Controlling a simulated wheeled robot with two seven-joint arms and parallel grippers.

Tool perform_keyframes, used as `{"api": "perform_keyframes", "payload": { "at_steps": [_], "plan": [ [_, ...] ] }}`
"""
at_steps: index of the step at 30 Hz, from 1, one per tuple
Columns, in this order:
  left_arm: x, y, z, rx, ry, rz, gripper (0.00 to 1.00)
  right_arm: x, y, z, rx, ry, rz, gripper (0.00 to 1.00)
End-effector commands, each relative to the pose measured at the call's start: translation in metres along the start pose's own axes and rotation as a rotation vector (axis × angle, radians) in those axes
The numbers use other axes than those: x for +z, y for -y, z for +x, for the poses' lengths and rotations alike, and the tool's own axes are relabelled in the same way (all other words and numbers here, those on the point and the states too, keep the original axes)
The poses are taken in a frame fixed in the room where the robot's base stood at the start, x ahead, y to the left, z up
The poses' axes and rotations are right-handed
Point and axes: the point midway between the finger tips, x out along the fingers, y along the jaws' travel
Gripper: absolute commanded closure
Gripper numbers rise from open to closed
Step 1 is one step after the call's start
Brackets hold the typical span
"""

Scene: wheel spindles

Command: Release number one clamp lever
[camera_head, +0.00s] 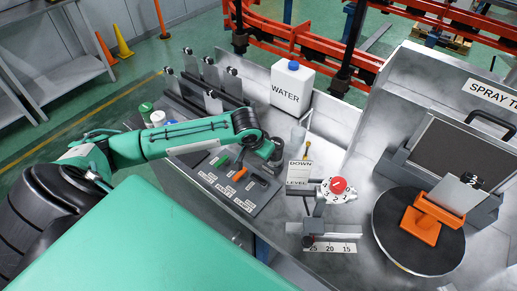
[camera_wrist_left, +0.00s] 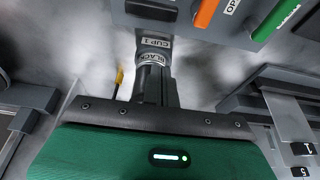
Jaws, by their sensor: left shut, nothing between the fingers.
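I cannot make out a number one clamp lever for certain. An orange stand (camera_head: 420,225) on a black turntable (camera_head: 385,235) holds an upright grey plate (camera_head: 452,193) with a small black piece on top. My right gripper is not in view.
The tray holds orange (camera_head: 240,174) and green (camera_head: 222,160) handled items. A numbered white dial with red centre (camera_head: 338,186) stands right of it. A water container (camera_head: 292,88) is behind, with racked plates (camera_head: 212,75) to the left.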

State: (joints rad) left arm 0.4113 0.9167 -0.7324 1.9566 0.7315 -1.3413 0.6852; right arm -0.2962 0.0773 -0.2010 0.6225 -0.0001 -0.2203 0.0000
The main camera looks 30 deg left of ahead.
Motion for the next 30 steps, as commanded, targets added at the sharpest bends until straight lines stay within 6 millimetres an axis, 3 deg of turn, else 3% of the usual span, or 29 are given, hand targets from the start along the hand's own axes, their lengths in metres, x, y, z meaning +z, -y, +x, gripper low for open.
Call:
{"api": "perform_keyframes", "payload": {
  "at_steps": [8, 18, 30],
  "plan": [
    [0.000, 0.000, 0.054, -0.001, 0.003, -0.001, 1.00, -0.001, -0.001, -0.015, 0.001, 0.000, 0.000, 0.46],
    [0.036, 0.000, 0.042, 0.000, 0.001, 0.002, 1.00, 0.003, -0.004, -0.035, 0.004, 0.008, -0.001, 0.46],
    [0.038, 0.000, 0.043, 0.000, 0.000, 0.001, 1.00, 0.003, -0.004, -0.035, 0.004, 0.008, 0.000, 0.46]
  ]
}}
